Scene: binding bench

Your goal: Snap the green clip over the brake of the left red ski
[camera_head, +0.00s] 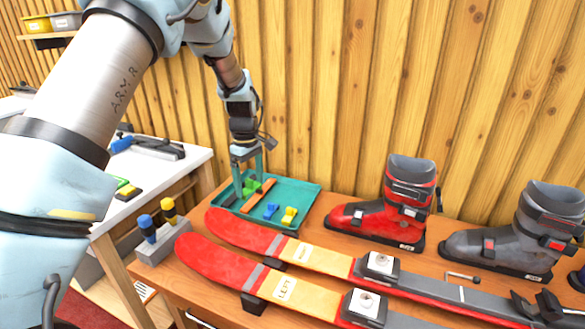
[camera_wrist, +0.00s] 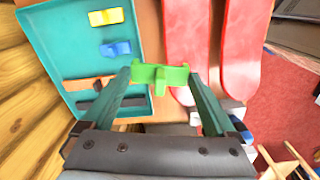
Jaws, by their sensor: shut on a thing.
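My gripper (camera_head: 247,176) is shut on the green clip (camera_wrist: 160,76), which sits crosswise between the fingertips in the wrist view. In the head view the green clip (camera_head: 251,187) is low over the left part of the teal tray; I cannot tell whether it touches the tray. The left red ski (camera_head: 213,262), marked LEFT, lies nearest the front of the bench, its red tip to the left. It also shows in the wrist view (camera_wrist: 240,50). Its toe binding (camera_head: 365,304) is at the lower edge of the head view. Its brake is not visible.
The teal tray (camera_head: 311,198) also holds a blue clip (camera_head: 271,211), a yellow clip (camera_head: 289,215) and an orange-brown strip. The other red ski (camera_head: 236,228) lies between tray and left ski. A red boot (camera_head: 385,215) and a grey boot (camera_head: 505,245) stand behind the skis.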

